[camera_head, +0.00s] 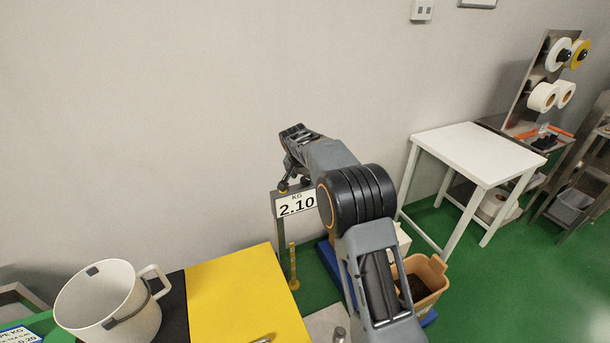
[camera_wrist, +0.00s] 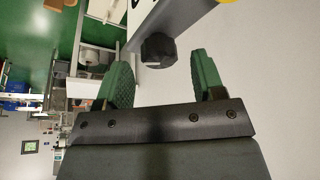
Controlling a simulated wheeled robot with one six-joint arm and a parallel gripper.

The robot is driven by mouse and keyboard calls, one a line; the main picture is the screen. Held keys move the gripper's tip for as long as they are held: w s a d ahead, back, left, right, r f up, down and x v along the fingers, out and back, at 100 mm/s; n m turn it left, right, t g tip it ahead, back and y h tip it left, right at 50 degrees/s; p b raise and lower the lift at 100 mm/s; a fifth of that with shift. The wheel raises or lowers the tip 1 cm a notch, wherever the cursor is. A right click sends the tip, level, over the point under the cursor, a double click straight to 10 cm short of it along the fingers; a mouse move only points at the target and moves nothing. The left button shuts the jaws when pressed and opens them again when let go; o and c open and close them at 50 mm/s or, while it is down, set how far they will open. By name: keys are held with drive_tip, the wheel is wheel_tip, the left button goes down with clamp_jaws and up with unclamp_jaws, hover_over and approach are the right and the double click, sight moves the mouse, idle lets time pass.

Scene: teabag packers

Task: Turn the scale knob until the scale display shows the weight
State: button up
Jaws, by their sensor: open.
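The dark scale knob (camera_wrist: 158,50) shows in the wrist view, fixed at the edge of the grey display housing (camera_wrist: 170,18). My gripper (camera_wrist: 160,75) is open, with one green finger on each side of the view. The knob is just beyond the fingertips, roughly between them, and no contact shows. In the head view my gripper (camera_head: 293,180) hangs just above the display's top edge. I cannot clearly separate the knob from the fingers there.
A yellow surface (camera_head: 230,290) and a white pot (camera_head: 108,300) are at lower left. A brown bin (camera_head: 430,275) with dark contents stands low, right of my arm. A white table (camera_head: 478,152) is further right. The wall is close behind the display.

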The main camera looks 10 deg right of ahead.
drive_tip(key=shift+x, duration=0.8)
drive_tip(key=shift+c, duration=0.4)
drive_tip(key=c, duration=0.9)
drive_tip(key=shift+o, duration=0.2)
drive_tip(key=shift+n, duration=0.3)
drive_tip(key=n+y+b, duration=0.1)
drive_tip(key=n, duration=0.2)
drive_tip(key=shift+d+n+t+b, duration=0.1)
drive_tip(key=shift+n+t+b, duration=0.2)
drive_tip(key=shift+t, duration=0.1)
drive_tip(key=shift+n+y+b, duration=0.4)
drive_tip(key=shift+n+y, duration=0.7)
drive_tip(key=shift+n, duration=1.1)
drive_tip(key=shift+r, duration=0.1)
